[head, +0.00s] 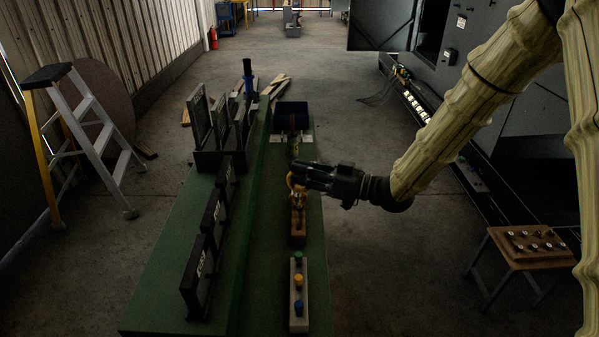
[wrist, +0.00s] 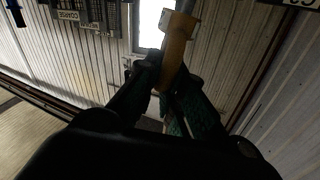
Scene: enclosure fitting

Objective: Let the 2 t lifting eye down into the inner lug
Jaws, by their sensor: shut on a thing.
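My gripper (head: 294,179) reaches in from the right over the green bench in the head view. It is shut on an orange lifting eye (head: 290,183). In the wrist view the fingers (wrist: 165,85) close on its orange-yellow body (wrist: 178,45). Orange metal also shows just below the fingers, above a brown wooden block (head: 298,232); I cannot tell whether it is the same eye or touches the block. Farther along the bench is a dark blue box (head: 291,113) with pale brackets (head: 278,139) at its front. I cannot tell which part is the inner lug. The 2 t marking is not readable.
The green bench (head: 165,300) carries upright black panels (head: 201,265) on its left. A pale strip with green, yellow and blue knobs (head: 299,312) lies nearer. A stool with a pegged board (head: 526,246) stands right, a stepladder (head: 95,115) left. Bench surface beside the block is clear.

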